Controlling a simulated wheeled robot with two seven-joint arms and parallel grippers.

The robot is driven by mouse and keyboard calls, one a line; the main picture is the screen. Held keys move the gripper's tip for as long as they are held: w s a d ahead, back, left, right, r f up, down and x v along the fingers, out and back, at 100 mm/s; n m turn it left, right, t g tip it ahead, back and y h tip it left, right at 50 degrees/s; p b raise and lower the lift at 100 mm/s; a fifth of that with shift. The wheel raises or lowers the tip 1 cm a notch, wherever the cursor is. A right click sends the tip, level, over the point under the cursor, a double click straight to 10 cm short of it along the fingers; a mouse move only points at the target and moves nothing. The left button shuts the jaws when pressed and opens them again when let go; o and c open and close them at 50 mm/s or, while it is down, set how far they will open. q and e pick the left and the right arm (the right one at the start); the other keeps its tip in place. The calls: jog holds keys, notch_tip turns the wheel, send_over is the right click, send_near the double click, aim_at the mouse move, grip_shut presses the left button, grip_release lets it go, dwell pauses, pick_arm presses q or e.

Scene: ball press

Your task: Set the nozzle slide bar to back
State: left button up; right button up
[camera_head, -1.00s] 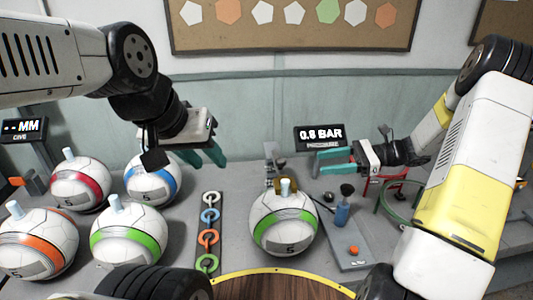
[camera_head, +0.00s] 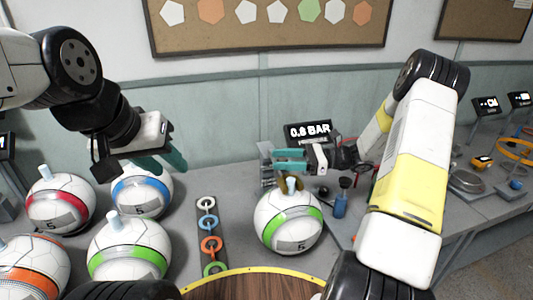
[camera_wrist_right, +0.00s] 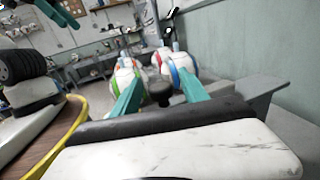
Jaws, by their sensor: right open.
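A white ball with a green band (camera_head: 288,220) sits at the press, with a pale nozzle tip (camera_head: 291,186) at its top. A grey upright (camera_head: 266,163) and a brass-coloured part (camera_head: 304,185) stand just behind it. I cannot make out the slide bar clearly. My right gripper (camera_head: 276,160) is open, its teal fingers pointing left above and behind the ball, near the upright. In the right wrist view, a black knob (camera_wrist_right: 160,92) shows between the open fingers, apart from both. My left gripper (camera_head: 165,163) is open and empty above the balls at left.
A pressure display (camera_head: 309,132) reading 0.8 BAR stands behind my right gripper. Several other balls, including a blue-banded one (camera_head: 142,192), fill the left. A strip of coloured rings (camera_head: 209,243) lies beside the press ball.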

jog(key=shift+w+a, duration=0.1)
jog(key=shift+a, duration=1.3)
grip_shut()
dwell(0.4)
